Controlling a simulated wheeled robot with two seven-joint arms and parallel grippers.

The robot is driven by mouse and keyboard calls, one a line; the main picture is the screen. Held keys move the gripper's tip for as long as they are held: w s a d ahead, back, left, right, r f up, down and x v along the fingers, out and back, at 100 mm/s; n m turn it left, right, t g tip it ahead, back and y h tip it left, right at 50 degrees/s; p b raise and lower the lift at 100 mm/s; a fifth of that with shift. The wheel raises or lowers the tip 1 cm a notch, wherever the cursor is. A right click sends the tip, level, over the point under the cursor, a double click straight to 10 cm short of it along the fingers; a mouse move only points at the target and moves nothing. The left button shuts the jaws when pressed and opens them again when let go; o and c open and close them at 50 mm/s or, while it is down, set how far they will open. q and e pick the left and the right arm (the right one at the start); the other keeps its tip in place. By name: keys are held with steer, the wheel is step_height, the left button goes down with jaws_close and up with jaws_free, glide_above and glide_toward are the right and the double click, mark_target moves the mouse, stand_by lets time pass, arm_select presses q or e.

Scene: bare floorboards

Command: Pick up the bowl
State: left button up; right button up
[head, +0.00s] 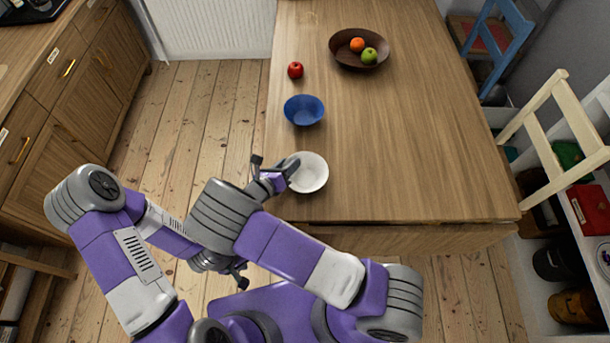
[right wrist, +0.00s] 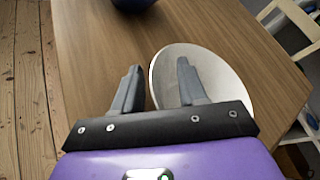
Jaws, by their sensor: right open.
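A white bowl (head: 311,173) stands upright near the front left of the wooden table. A blue bowl (head: 304,110) stands behind it. My right gripper (head: 275,165) is open at the white bowl's left side. In the right wrist view its fingers (right wrist: 159,66) straddle the near-left rim of the white bowl (right wrist: 217,75): one finger is over the bowl's inside, the other outside. I cannot tell whether they touch it. My left gripper (head: 241,275) is low, in front of the table, partly hidden by my right arm; its opening is unclear.
On the table (head: 420,150), a red apple (head: 295,70) lies beyond the blue bowl. A dark wooden bowl (head: 343,58) holds an orange (head: 357,45) and a green apple (head: 369,55). The table's right half is clear. A cream chair (head: 545,130) stands at the right.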

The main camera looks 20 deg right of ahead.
jaws_close()
steer(key=shift+r, duration=0.1)
